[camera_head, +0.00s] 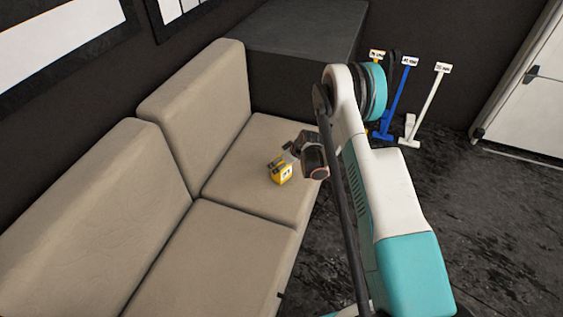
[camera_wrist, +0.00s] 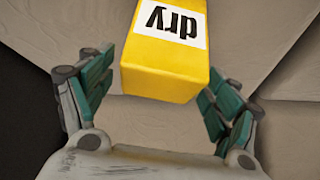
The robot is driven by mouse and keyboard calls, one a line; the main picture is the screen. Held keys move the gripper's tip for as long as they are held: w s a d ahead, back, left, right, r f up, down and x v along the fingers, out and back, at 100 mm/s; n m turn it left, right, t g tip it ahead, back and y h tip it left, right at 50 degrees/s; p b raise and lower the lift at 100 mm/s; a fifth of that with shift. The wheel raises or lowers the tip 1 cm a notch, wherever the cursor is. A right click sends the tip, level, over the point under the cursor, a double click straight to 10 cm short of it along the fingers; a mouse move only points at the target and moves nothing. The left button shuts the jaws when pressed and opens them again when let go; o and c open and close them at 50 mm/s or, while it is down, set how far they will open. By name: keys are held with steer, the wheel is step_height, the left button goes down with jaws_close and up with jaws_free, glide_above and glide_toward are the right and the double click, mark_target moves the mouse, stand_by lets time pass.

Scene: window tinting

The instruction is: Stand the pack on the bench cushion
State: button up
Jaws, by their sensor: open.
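The pack is a yellow box with a white label. In the head view the pack (camera_head: 280,172) is on the far seat cushion of the beige bench (camera_head: 245,205), close to my gripper (camera_head: 287,158). In the wrist view the pack (camera_wrist: 162,68) lies between and ahead of the two green-padded fingers, with its label reading "dry" upside down. My gripper (camera_wrist: 160,105) is open, with a gap visible between each finger and the pack's near end. The far end of the pack is cut off by the frame's top edge.
A dark block (camera_head: 300,35) stands at the bench's far end. Behind my arm, a blue (camera_head: 398,98) and a white (camera_head: 424,105) long-handled tool stand on the dark floor (camera_head: 480,230). The near seat cushion (camera_head: 215,262) is clear.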

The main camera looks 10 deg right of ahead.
steer(key=s+r+m+h+p, duration=0.1)
steer(key=s+r, duration=0.4)
steer(key=r, duration=0.8)
steer(key=s+d+r+m+p, duration=0.15)
steer(key=s+r, duration=0.35)
steer(key=r, duration=0.8)
steer(key=s+r+m+h+p, duration=0.15)
steer(key=s+r, duration=0.35)
steer(key=r, duration=0.9)
steer(key=s+r+m+t, duration=0.1)
steer(key=s+r, duration=0.3)
steer(key=s, duration=0.9)
steer(key=s+a+r+m+h, duration=0.1)
steer(key=s+r, duration=0.4)
steer(key=s, duration=0.7)
steer(key=shift+s+m+t, duration=0.4)
steer(key=shift+r, duration=0.1)
steer(key=shift+c, duration=0.2)
